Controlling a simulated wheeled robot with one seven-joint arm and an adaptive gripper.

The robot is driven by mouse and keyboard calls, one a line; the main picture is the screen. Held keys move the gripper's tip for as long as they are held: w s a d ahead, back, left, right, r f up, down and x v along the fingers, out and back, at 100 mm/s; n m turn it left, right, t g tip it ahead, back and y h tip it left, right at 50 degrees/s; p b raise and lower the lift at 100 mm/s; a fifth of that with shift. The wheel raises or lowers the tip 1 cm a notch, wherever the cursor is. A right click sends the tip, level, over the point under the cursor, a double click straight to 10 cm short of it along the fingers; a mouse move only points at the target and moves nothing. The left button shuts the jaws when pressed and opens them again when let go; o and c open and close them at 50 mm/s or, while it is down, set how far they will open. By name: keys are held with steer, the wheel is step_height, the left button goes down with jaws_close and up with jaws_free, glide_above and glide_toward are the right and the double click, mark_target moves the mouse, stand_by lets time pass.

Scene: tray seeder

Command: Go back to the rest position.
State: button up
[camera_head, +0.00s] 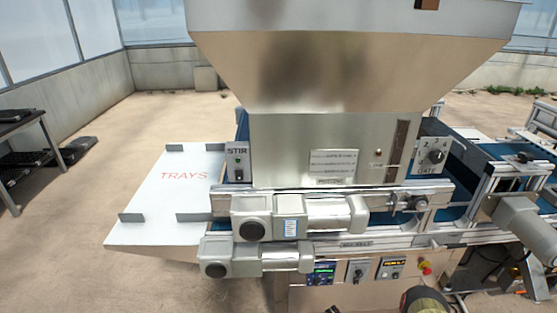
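The tray seeder (290,155) stands in front of me, with a large metal hopper (340,75) above its body. A rounded dark and olive part, which looks like a piece of my arm, shows at the bottom edge, right of centre, in front of the lower control panel. My gripper's fingers cannot be made out in this view, so neither their opening nor anything held shows.
A white plate marked TRAYS (165,195) extends to the left of the seeder. Two grey motors (335,215) jut towards me. Below are control boxes and a red button (427,271). A blue conveyor runs right. A dark table (20,125) stands far left; the floor between is open.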

steer(key=s+d+f+n+g+h, duration=0.2)
steer(key=s+f+g, duration=0.2)
steer(key=f, duration=0.3)
steer(key=s+d+f+n+g+h, duration=0.1)
steer(key=s+d+f+g+h, duration=0.1)
steer(key=s+f+g, duration=0.3)
steer(key=s+d+r+n+g+h, duration=0.1)
steer(key=d+n, duration=0.1)
steer(key=d, duration=0.2)
steer(key=s+d+r+n+g+h+p, duration=0.1)
steer(key=s+d+r+n+g, duration=0.15)
steer(key=r, duration=0.95)
steer(key=s+d+r+n+g+h+p, duration=0.1)
steer(key=s+r+g, duration=0.2)
steer(key=r, duration=1)
steer(key=s+a+r+n+t+p, duration=0.1)
steer(key=s+a+r, duration=0.3)
steer(key=r, duration=1.2)
steer(key=s+a+r+t+p, duration=0.2)
steer(key=s+a+r, duration=0.3)
steer(key=r, duration=1)
steer(key=s+a+r+n+t+p, duration=0.1)
steer(key=s+a+r, duration=0.4)
steer(key=r, duration=1.1)
steer(key=a+t+p, duration=0.1)
steer(key=a, duration=0.2)
steer(key=shift+r+n, duration=0.35)
